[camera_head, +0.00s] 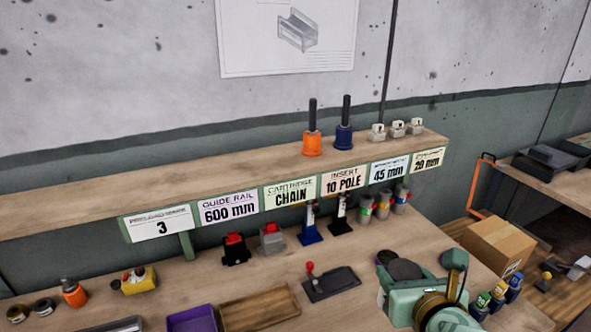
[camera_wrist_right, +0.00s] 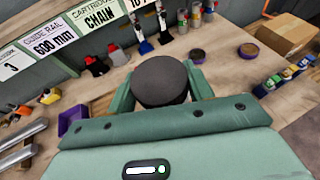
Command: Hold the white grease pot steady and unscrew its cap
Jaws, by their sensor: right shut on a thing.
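My right gripper (camera_head: 408,280) is low on the right of the head view. In the right wrist view its two green fingers (camera_wrist_right: 160,94) stand on either side of a dark round cap (camera_wrist_right: 160,78) and are shut on it. The cap also shows in the head view (camera_head: 404,268), just beyond the green gripper body. A small white patch (camera_head: 380,297) beside the gripper may be part of the white grease pot; most of the pot is hidden. I cannot tell whether the cap still sits on the pot. My left gripper is not in view.
A round tin (camera_wrist_right: 249,50) stands right of the cap, and another lies just behind it (camera_wrist_right: 197,55). A black plate with a red knob (camera_head: 331,283) and a wooden tray (camera_head: 258,307) lie to the left. Small bottles (camera_head: 497,295) stand on the right. A labelled shelf (camera_head: 200,190) runs behind.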

